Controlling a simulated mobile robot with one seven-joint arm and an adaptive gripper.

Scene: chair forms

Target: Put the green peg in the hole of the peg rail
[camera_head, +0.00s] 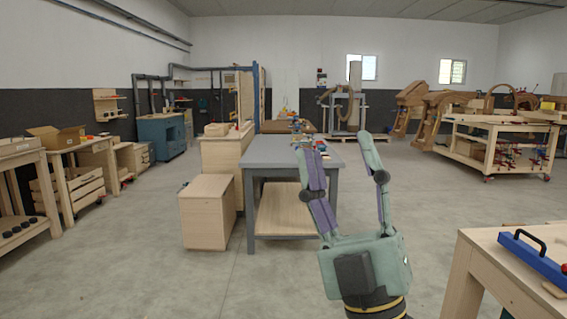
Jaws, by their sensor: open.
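My gripper (338,146) is in the middle right of the view, pointing up and away, with its two fingers spread wide apart. Nothing shows between the fingers except the room behind. I cannot make out a green peg or a peg rail with certainty. Small coloured things (320,148) lie at the far right of a grey workbench (270,153), partly hidden behind the left finger and too small to tell apart.
A wooden cabinet (207,212) stands left of the grey bench. At the lower right, a wooden table (490,262) carries a blue piece (536,262) with a black handle. A wooden workbench (498,142) stands at the back right. The floor between is clear.

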